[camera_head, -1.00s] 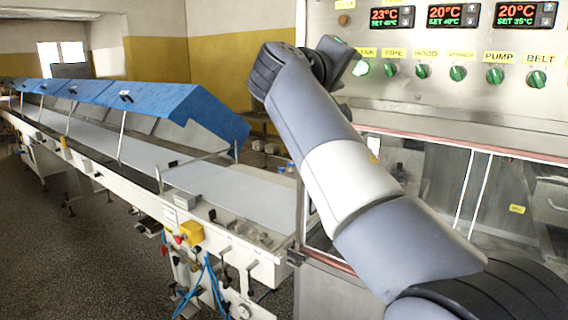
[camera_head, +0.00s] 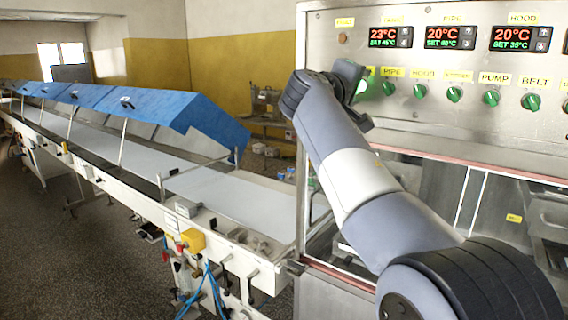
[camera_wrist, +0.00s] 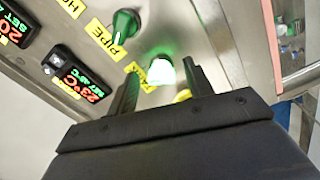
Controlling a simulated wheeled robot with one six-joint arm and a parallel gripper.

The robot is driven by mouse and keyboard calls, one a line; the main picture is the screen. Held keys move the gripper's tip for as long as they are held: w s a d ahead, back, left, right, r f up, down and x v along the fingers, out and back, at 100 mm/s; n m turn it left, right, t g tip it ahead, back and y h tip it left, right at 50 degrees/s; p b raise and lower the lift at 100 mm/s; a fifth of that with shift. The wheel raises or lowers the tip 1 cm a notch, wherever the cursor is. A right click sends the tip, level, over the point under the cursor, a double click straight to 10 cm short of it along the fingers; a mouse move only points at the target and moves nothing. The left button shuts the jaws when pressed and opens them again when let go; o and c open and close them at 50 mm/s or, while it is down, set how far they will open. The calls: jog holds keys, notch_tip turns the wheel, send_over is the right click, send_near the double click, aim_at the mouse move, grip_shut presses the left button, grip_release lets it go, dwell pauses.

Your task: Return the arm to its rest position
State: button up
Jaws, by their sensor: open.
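My arm (camera_head: 362,185) reaches up from the lower right to the control panel (camera_head: 425,115) in the head view. My gripper (camera_wrist: 162,88) shows in the wrist view as two dark fingers, spread apart with nothing held between them. A glowing green-white knob (camera_wrist: 160,70) appears between the fingertips, beyond them; whether they touch the panel cannot be told. The same lit knob shows in the head view (camera_head: 360,87), close beside my gripper's end. The green PIPE knob (camera_wrist: 125,23) is up and left of the fingers.
Several green knobs, such as the PUMP knob (camera_head: 491,97), and red-digit displays (camera_head: 450,37) line the panel. Glass doors (camera_head: 505,215) lie below it. A long conveyor (camera_head: 245,195) with blue hoods (camera_head: 160,102) runs left. Open floor (camera_head: 70,265) is at lower left.

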jog(key=s+a+n+p, duration=0.4)
jog(key=s+a+n, duration=0.2)
jog(key=s+n, duration=0.2)
jog(key=shift+s+a+n, duration=0.2)
jog(key=shift+s+n, duration=0.15)
jog(key=shift+n, duration=0.45)
jog(key=shift+r, duration=0.1)
